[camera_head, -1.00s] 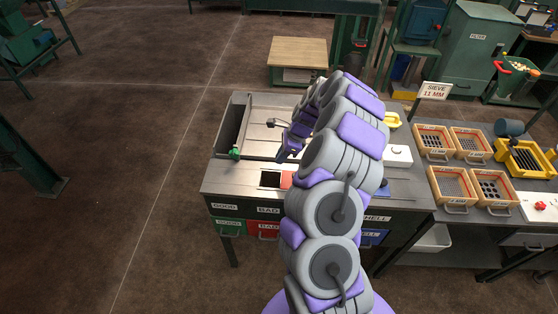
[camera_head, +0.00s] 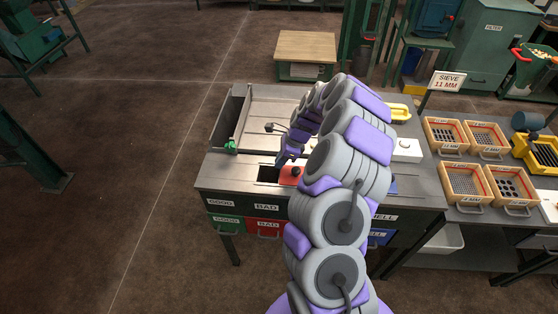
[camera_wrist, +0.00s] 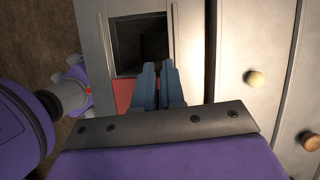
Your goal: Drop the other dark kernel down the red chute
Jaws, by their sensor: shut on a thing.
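The red chute shows as a red plate (camera_head: 289,176) beside a dark square opening (camera_head: 268,174) in the bench top, behind the BAD label. In the wrist view, the opening (camera_wrist: 140,42) lies just beyond the fingertips, with red (camera_wrist: 122,94) at its near left edge. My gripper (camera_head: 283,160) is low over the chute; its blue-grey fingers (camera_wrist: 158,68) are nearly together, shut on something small. The dark kernel is hidden between them. A pale round kernel (camera_wrist: 255,78) and a brown rounded piece (camera_wrist: 310,141) lie to the right in the wrist view.
The GOOD drawer (camera_head: 227,223) and BAD drawer (camera_head: 265,229) are in front below. Several sieves (camera_head: 463,184) stand to the right.

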